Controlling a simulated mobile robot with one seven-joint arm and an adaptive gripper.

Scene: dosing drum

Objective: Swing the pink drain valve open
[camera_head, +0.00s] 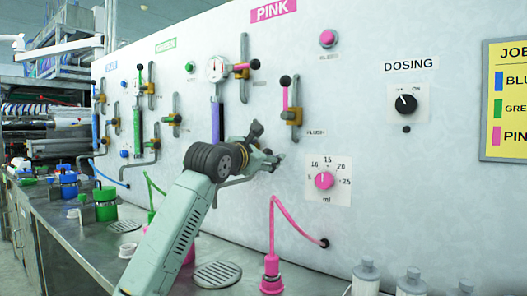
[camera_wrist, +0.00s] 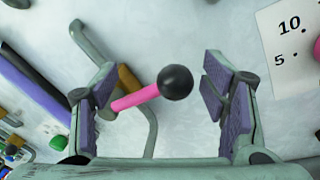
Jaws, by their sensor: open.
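The pink drain valve shows in the wrist view as a pink lever (camera_wrist: 136,98) with a black ball knob (camera_wrist: 175,82). The lever points right and slightly up from a brass-coloured valve body (camera_wrist: 129,82) on a grey pipe. My gripper (camera_wrist: 158,86) is open, with the knob between its two purple-padded fingers. Neither finger clearly touches the knob; the left finger is close to the lever's base and overlaps it in the picture. In the head view my gripper (camera_head: 268,160) is close to the panel, and my arm hides this valve.
Above are another pink lever (camera_head: 241,67) and the upright pink flush lever (camera_head: 285,95). The pink dosing dial (camera_head: 323,180) sits right of my gripper. A purple sight tube (camera_wrist: 35,87) is on the left. A pink hose (camera_head: 290,218) runs below to a pink-capped fitting (camera_head: 271,270).

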